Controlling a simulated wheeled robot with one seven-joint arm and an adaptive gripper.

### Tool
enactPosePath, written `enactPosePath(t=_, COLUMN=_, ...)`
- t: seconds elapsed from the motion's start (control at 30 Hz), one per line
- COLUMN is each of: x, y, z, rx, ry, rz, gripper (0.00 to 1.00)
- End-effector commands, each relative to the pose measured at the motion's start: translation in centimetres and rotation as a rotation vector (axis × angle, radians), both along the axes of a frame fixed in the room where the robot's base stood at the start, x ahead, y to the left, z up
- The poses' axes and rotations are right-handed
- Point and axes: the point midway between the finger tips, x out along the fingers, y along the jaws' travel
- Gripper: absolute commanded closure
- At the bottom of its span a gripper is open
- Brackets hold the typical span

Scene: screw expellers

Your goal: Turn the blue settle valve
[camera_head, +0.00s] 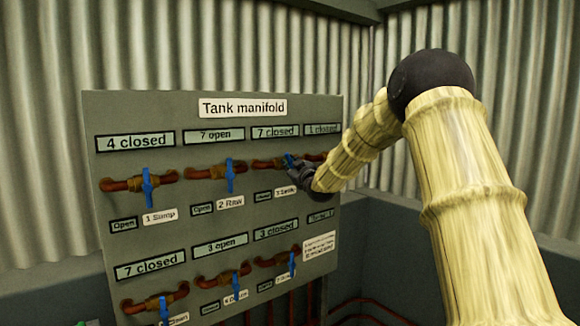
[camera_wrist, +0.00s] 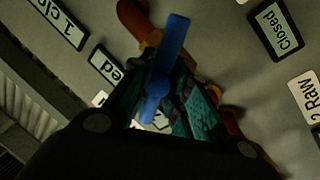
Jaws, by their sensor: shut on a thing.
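The blue settle valve handle (camera_head: 289,161) is on the top row of the grey panel, third from the left, mostly hidden behind my gripper (camera_head: 300,172). The label below it seems to read "3 Settle" (camera_head: 285,190), though its end is covered. The sign above reads "7 closed" (camera_head: 275,132). In the wrist view the blue handle (camera_wrist: 172,45) stands between the dark and teal fingers of my gripper (camera_wrist: 165,82), which is shut on it. The handle's lower end reaches down between the fingers. Orange-brown pipe (camera_wrist: 133,20) shows behind it.
The "Tank manifold" panel (camera_head: 190,110) carries other blue-handled valves: 1 Sump (camera_head: 148,187) and 2 Raw (camera_head: 230,176) to the left, and a lower row including one close below (camera_head: 292,264). A corrugated wall stands behind (camera_head: 200,40). Red pipes run low at the right (camera_head: 365,303).

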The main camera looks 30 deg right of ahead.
Motion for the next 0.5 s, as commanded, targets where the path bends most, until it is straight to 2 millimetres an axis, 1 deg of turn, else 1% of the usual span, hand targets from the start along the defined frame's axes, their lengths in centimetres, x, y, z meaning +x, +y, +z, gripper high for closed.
enactPosePath(t=0.03, x=-0.05, y=-0.42, z=0.86, rx=0.004, ry=-0.013, rz=-0.005, gripper=1.0)
enactPosePath(t=0.43, x=-0.05, y=-0.46, z=0.9, rx=0.008, ry=-0.013, rz=-0.005, gripper=1.0)
enactPosePath(t=0.47, x=-0.05, y=-0.46, z=0.9, rx=0.008, ry=-0.013, rz=-0.005, gripper=0.76)
enactPosePath(t=0.5, x=-0.04, y=-0.45, z=0.9, rx=0.008, ry=-0.013, rz=-0.005, gripper=0.69)
